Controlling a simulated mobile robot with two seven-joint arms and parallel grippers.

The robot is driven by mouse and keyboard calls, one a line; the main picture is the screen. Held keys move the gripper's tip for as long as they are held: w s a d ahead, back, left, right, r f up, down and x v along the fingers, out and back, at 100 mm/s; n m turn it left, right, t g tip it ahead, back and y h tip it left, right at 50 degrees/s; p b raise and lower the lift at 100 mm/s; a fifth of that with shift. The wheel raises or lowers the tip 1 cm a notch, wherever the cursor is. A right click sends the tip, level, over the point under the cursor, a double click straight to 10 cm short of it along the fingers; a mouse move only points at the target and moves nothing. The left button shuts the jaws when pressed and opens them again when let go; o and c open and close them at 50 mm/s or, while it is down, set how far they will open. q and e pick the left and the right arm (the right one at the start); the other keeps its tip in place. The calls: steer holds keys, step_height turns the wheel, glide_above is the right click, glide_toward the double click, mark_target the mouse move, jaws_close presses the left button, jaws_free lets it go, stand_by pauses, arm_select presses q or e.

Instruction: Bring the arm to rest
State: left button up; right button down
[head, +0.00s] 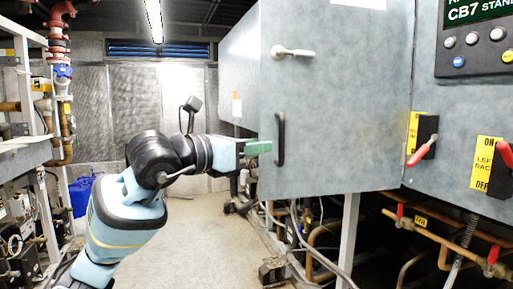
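My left arm comes in from the lower left and reaches right, bent at a black joint. Its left gripper (258,147), with green at the tip, is level with the black vertical handle (280,140) on the grey cabinet door (345,110). The green tip ends just left of the handle in the picture; I cannot tell whether they touch. Only one green finger piece shows clearly, so I cannot tell how far apart the fingers are. No object shows in the gripper. My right arm and gripper are not in view.
A silver latch (292,51) sits high on the door. Red-handled switches (423,152) and a display panel (478,35) are at right. Pipes (330,235) run below the cabinet. A pipe rack (62,90) stands at left. The concrete floor (195,240) between is mostly clear.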

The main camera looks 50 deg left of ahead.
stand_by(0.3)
